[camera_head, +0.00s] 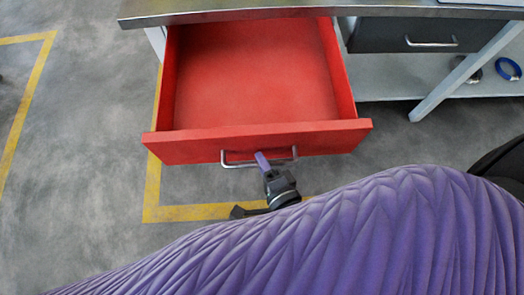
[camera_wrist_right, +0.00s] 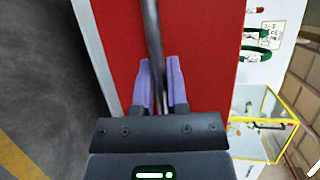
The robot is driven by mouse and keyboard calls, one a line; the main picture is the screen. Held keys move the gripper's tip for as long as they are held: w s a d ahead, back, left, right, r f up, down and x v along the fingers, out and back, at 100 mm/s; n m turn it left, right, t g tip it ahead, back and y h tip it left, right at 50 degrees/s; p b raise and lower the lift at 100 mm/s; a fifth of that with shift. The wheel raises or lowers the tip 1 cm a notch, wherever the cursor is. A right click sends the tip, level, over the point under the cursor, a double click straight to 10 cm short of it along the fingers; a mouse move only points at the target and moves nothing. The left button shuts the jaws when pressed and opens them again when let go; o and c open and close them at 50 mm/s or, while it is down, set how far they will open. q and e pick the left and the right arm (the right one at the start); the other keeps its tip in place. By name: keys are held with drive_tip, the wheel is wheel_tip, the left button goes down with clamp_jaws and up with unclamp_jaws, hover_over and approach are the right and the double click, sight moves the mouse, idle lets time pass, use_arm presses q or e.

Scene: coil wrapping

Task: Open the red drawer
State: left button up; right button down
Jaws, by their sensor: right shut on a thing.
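The red drawer (camera_head: 250,80) is pulled far out from under the workbench in the head view, and its inside looks empty. Its metal bar handle (camera_head: 238,164) is on the front panel. My right gripper (camera_head: 262,161) is at the middle of the handle, with a purple finger showing there. In the right wrist view, the purple fingers of my right gripper (camera_wrist_right: 160,88) are shut on the handle bar (camera_wrist_right: 152,40), in front of the red drawer front (camera_wrist_right: 208,65). My left gripper is not in view. A purple sleeve of my arm covers the lower part of the head view.
A dark grey drawer (camera_head: 405,35) with its own handle is shut to the right. Below it, a shelf (camera_head: 385,82) holds a blue ring (camera_head: 508,68) and a dark ring. The worktop edge (camera_head: 230,16) runs above. Yellow lines (camera_head: 153,190) mark the open grey floor.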

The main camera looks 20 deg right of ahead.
drive_tip(key=shift+s, duration=0.25)
drive_tip(key=c, duration=0.6)
unclamp_jaws()
drive_tip(key=shift+c, duration=0.2)
drive_tip(key=shift+a, duration=0.1)
